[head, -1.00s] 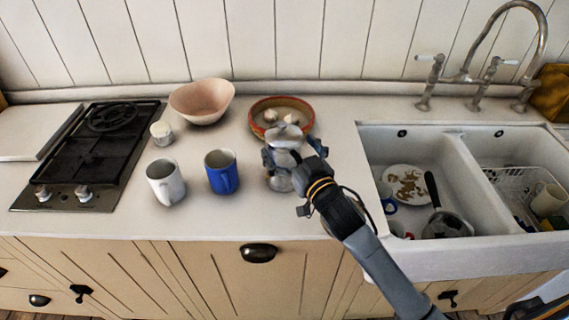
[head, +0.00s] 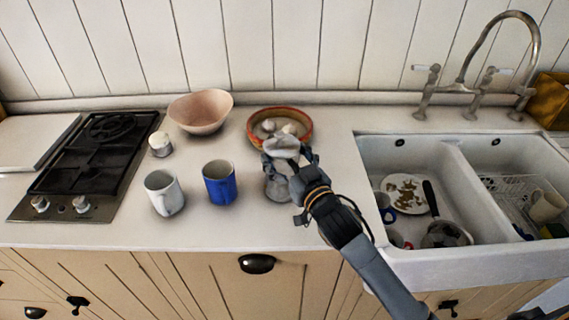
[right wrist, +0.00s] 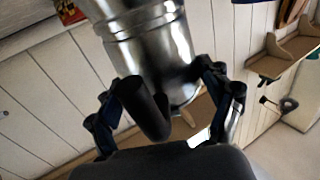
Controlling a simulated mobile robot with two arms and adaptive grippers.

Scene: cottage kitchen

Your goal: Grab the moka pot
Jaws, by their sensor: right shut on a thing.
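The moka pot (head: 279,188) is silvery metal and stands upright toward the front right of the counter, left of the sink. My right gripper (head: 287,163) is shut on its upper part, with fingers on both sides, and hides much of the body. In the right wrist view the shiny pot (right wrist: 150,40) lies between the two fingers of my right gripper (right wrist: 170,100), with its dark handle (right wrist: 143,108) facing the palm. I cannot tell whether the base touches the counter. My left gripper is not in view.
A blue mug (head: 219,184) and a white mug (head: 164,194) stand left of the pot. Behind it is a red-rimmed dish (head: 262,140). A pink bowl (head: 200,113), a small jar (head: 160,145) and a hob (head: 92,165) are farther left. The double sink (head: 375,148) is right.

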